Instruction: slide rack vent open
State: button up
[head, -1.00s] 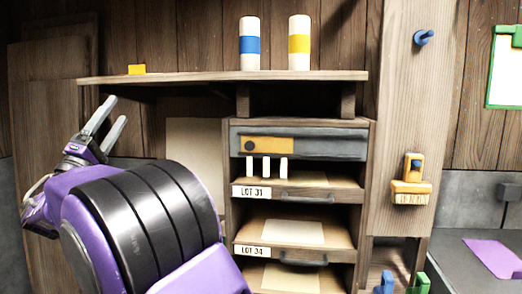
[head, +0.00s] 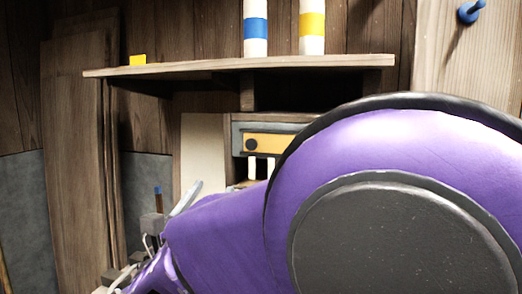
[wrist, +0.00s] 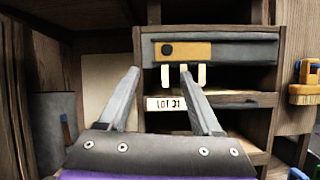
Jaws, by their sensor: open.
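The rack vent (wrist: 228,52) is a grey panel with an orange slide plate (wrist: 190,49) and a dark round knob (wrist: 167,49) at its left end. It spans the top of the wooden rack in the wrist view. In the head view the left part of the orange plate (head: 270,143) shows, and my arm hides the right part. My gripper (wrist: 159,72) is open and empty. Its two fingers point towards the rack, with the knob above and between the tips in the picture. Contact is not visible. In the head view my arm hides most of the gripper.
White upright pegs (wrist: 184,75) stand below the vent, above the LOT 31 label (wrist: 166,103). A wooden shelf (head: 200,67) overhangs the rack, carrying a blue-banded cylinder (head: 256,28) and a yellow-banded cylinder (head: 312,27).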

jog(key=d+n, duration=0.1)
jog(key=d, duration=0.1)
jog(key=p, duration=0.2)
send_near(250, 145)
jog(key=x, duration=0.8)
jog(key=shift+w+d+r, duration=0.1)
jog(key=shift+r, duration=0.05)
jog(key=shift+c, duration=0.3)
grip_shut()
dwell(0.8)
